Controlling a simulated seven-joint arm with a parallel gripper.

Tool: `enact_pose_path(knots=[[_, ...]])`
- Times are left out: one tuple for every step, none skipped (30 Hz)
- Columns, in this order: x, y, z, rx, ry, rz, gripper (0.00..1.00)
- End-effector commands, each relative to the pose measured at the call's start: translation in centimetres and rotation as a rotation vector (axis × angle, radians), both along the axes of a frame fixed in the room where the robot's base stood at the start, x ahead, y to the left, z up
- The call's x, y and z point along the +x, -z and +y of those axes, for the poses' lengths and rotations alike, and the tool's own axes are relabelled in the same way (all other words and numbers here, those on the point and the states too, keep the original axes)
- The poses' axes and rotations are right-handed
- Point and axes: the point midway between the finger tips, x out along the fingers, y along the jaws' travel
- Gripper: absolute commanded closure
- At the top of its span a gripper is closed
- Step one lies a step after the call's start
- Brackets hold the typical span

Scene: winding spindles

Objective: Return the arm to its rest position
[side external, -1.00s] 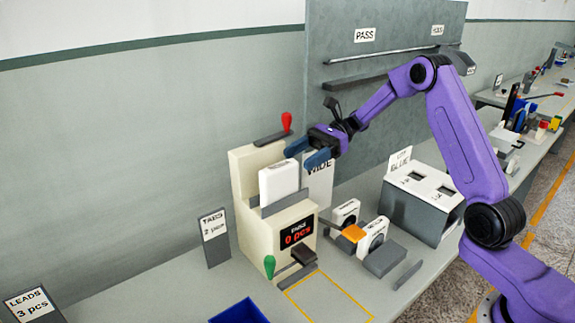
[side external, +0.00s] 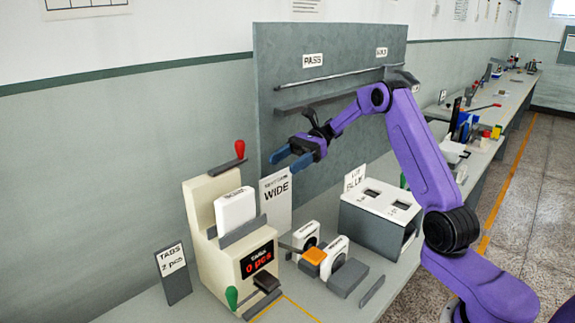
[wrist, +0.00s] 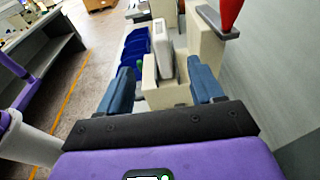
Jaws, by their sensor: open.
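My gripper (side external: 290,157) is open and empty, with blue fingers on a purple arm. In the side view it is in the air above and to the right of the cream machine (side external: 212,240), in front of the grey back panel. In the wrist view the open fingers (wrist: 160,85) frame a white block (wrist: 163,45) that lies beyond them. In the side view this white block (side external: 235,208) stands upright in a grey holder on the machine, apart from the fingers.
The machine has a red-knobbed lever (side external: 240,149), a green knob (side external: 231,297) and a display reading 0 pcs. A WIDE sign (side external: 277,203) stands beside it. White spindle parts (side external: 334,250) and a two-slot box (side external: 378,225) are to the right. Blue bins (wrist: 135,50) show in the wrist view.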

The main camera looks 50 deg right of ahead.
Motion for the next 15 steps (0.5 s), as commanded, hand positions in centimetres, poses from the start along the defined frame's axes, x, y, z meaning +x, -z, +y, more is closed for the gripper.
enact_pose_path(knots=[[0.0, 0.0, 0.0, 0.0, 0.0, 0.0, 0.34], [0.0, 0.0, 0.0, 0.0, 0.0, 0.0, 0.34], [0.0, 0.0, 0.0, 0.0, 0.0, 0.0, 0.34], [0.0, 0.0, 0.1, -0.001, -0.002, -0.001, 0.34], [-0.1, 0.0, 0.2, -0.004, -0.006, -0.002, 0.34], [-0.2, 0.0, 0.6, -0.011, -0.016, -0.004, 0.34], [-0.4, 0.0, 0.9, -0.02, -0.028, -0.008, 0.34], [-0.6, 0.0, 1.5, -0.031, -0.043, -0.013, 0.34], [-1.0, 0.0, 2.3, -0.052, -0.071, -0.024, 0.34], [-1.5, 0.1, 3.1, -0.07, -0.097, -0.033, 0.34], [-2.0, 0.1, 3.9, -0.091, -0.125, -0.046, 0.34], [-2.8, 0.2, 5.1, -0.121, -0.169, -0.063, 0.34], [-3.4, 0.3, 6.0, -0.146, -0.204, -0.079, 0.34], [-4.1, 0.3, 6.8, -0.168, -0.238, -0.096, 0.34], [-5.1, 0.5, 7.8, -0.198, -0.283, -0.117, 0.34]])
